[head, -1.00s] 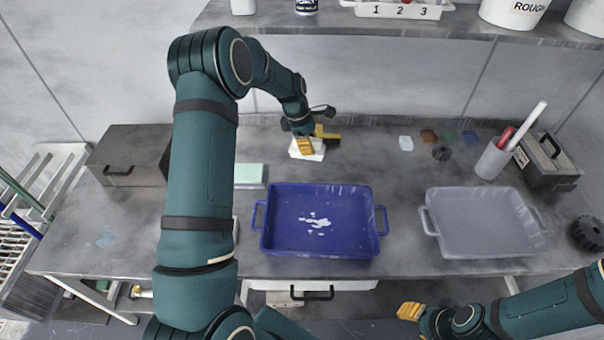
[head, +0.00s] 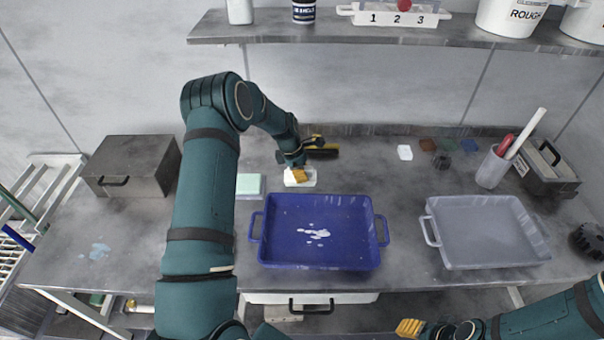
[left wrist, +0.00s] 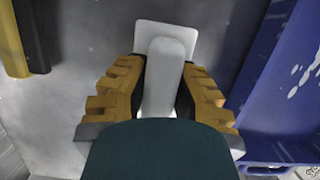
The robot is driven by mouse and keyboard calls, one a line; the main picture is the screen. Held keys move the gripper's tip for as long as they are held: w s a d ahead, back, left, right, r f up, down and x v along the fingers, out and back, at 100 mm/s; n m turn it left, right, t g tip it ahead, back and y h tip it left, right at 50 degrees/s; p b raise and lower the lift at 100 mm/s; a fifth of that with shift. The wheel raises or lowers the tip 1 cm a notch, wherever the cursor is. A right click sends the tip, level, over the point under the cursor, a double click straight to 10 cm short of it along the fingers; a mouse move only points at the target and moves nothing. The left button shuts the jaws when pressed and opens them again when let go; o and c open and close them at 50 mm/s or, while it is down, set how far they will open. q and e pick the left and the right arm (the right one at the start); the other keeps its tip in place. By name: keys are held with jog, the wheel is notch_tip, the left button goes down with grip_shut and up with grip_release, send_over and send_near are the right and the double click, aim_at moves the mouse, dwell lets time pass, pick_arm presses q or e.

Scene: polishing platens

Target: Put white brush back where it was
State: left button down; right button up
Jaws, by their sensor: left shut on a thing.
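The white brush (head: 307,178) is at the far side of the blue tray (head: 376,207), close to the tray's back edge. My left gripper (head: 297,174) is shut on it from above. In the left wrist view the white brush (left wrist: 165,50) shows its pale handle running between the two yellow-and-black fingers of my left gripper (left wrist: 160,95), with its flat white head beyond. I cannot tell whether the brush touches the bench. My right gripper (head: 411,328) is low at the front right, far from the brush, and its opening is unclear.
A yellow-and-black tool (head: 322,150) lies just behind my left gripper. A pale green block (head: 249,185) is to its left, a grey box (head: 120,170) further left. A grey tray (head: 480,235) and a cup (head: 491,168) stand right. Bench between the trays is clear.

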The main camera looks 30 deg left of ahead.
pick_arm(q)
jog(key=shift+f, duration=0.1)
jog(key=c, duration=0.9)
grip_release()
jog(key=shift+c, duration=0.2)
jog(key=shift+r, duration=0.35)
jog(key=p+v, duration=0.1)
jog(key=v, duration=1)
jog(key=shift+s+r+p, duration=0.1)
jog(key=shift+r+p, duration=0.2)
jog(key=shift+p, duration=0.1)
